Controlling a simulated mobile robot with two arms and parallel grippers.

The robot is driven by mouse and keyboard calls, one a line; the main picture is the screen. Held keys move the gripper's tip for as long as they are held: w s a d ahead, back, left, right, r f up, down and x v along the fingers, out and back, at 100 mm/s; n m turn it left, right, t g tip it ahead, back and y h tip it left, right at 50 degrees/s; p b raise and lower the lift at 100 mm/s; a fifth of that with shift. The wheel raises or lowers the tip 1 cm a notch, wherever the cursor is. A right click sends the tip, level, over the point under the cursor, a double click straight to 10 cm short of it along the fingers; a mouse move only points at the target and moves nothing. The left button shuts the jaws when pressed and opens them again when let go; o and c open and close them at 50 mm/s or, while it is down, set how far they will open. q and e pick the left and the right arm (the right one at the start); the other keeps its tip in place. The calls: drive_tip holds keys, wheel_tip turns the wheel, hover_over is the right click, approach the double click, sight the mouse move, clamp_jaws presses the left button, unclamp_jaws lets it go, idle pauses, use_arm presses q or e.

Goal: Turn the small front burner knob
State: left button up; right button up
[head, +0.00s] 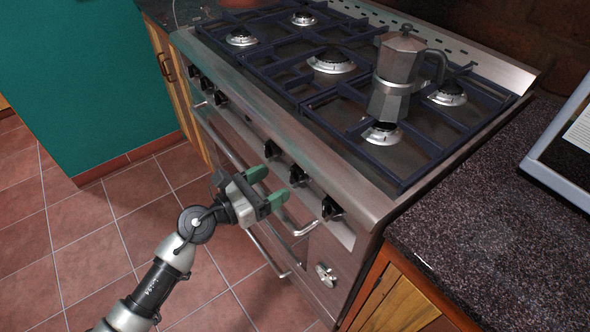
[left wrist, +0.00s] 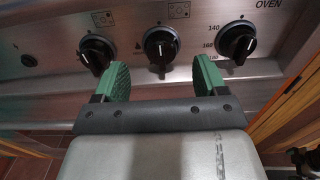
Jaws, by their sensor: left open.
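The stove's front panel carries a row of black knobs. In the left wrist view, a middle knob (left wrist: 161,45) sits just beyond and between my left gripper's green fingers (left wrist: 162,76). A left knob (left wrist: 97,53) is close to the left finger, and an oven knob (left wrist: 237,42) with numbers is at right. In the head view my left gripper (head: 268,186) is open and empty in front of the panel, pointing at the middle knob (head: 298,174). Burner diagrams above the knobs are too small to tell which burner each serves.
A metal moka pot (head: 396,75) stands on the right side of the stove's grates. A handle bar (head: 300,226) runs below the knobs. A dark speckled counter (head: 490,230) is at right. Tiled floor (head: 95,225) is open at left.

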sight(290, 173)
use_arm(q)
drive_tip(key=x, duration=0.6)
drive_tip(key=shift+w+d, duration=0.1)
drive_tip(key=shift+d, duration=0.05)
use_arm(e)
drive_tip(key=shift+s+d+f, duration=0.1)
drive_tip(key=shift+s+d, duration=0.05)
drive_tip(key=shift+s, duration=0.4)
use_arm(q)
drive_tip(key=shift+c, duration=0.3)
drive_tip(key=c, duration=0.8)
drive_tip(key=shift+c, duration=0.2)
use_arm(e)
drive_tip(key=shift+s, duration=0.1)
